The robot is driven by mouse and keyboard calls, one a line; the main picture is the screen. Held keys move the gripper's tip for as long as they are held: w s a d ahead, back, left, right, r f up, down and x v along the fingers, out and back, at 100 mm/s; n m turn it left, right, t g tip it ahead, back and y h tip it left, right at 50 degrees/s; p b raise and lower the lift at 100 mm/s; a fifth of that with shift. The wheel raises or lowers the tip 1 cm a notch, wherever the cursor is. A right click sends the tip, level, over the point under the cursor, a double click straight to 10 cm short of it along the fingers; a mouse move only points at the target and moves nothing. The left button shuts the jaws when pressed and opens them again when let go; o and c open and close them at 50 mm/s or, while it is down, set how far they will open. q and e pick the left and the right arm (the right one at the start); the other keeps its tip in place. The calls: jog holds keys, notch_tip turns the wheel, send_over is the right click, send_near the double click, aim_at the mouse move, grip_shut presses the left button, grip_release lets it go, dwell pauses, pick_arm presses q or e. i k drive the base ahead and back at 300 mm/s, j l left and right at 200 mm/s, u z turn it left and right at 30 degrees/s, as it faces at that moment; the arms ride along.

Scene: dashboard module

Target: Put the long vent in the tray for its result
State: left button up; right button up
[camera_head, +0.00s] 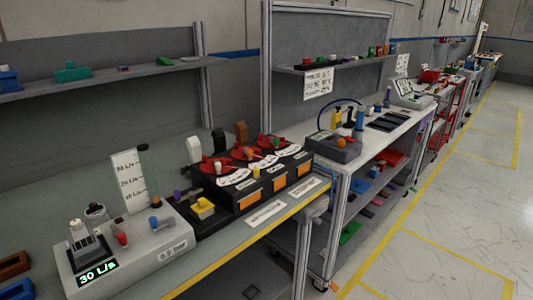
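Neither of my grippers is in view. A grey test station (150,256) stands on the near bench, its green display (97,272) reading 30 L/s. A dark fixture with pale parts on top (80,236) sits at its left end, and an upright white scale (130,181) marked in L/s stands behind it. I cannot tell which part is the long vent. Several black boxes with orange fronts (250,200) and red tops stand right of the station; I cannot tell whether one is the result tray.
A yellow part (202,205) sits on a dark base between station and boxes. White label cards (266,213) lie along the bench front. Metal posts (267,90) and a shelf (110,72) rise behind. A second bench (390,130) extends right; the floor (460,210) beside it is clear.

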aim_at(86, 248)
jog(key=u, duration=1.4)
